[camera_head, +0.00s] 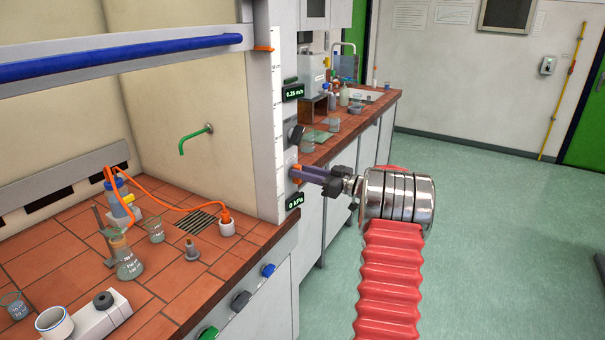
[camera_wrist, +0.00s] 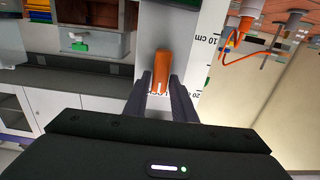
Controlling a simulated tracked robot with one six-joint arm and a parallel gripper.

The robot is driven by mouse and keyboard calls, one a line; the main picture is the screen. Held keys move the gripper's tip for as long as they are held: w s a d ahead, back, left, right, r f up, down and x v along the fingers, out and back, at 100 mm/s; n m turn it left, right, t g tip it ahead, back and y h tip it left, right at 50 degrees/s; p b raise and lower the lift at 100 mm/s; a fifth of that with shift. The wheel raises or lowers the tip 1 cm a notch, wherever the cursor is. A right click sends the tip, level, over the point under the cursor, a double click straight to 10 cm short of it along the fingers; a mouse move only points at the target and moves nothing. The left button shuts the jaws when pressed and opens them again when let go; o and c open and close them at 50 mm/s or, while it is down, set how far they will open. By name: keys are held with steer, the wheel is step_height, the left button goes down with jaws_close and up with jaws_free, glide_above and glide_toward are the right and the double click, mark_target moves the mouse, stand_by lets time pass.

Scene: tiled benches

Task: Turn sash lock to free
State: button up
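The sash lock is an orange handle (camera_head: 296,171) low on the white scaled post (camera_head: 281,110) at the hood's right edge. My gripper (camera_head: 318,174) reaches it from the right in the head view, with the fingertips at the handle. In the wrist view the orange handle (camera_wrist: 161,68) stands upright in the picture, its lower end between the two dark fingers of my gripper (camera_wrist: 160,82). The fingers are apart, one on each side of the handle. Whether they touch it is not clear. Lettering beneath the handle is partly hidden.
A black knob (camera_head: 296,136) sits just above the lock, and a "0 kPa" display (camera_head: 294,201) just below. The blue-barred sash (camera_head: 120,56) is raised over a tiled bench (camera_head: 60,252) with glassware. Green floor (camera_head: 500,230) is open to the right.

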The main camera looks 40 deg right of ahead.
jaws_close()
steer(key=shift+a, duration=0.1)
steer(key=shift+m, duration=0.5)
steer(key=m, duration=0.5)
steer(key=d+f+m, duration=0.1)
steer(key=m, duration=0.5)
steer(key=d+m, duration=0.1)
steer(key=m, duration=0.5)
steer(key=shift+w+f, duration=0.25)
steer(key=shift+f, duration=0.15)
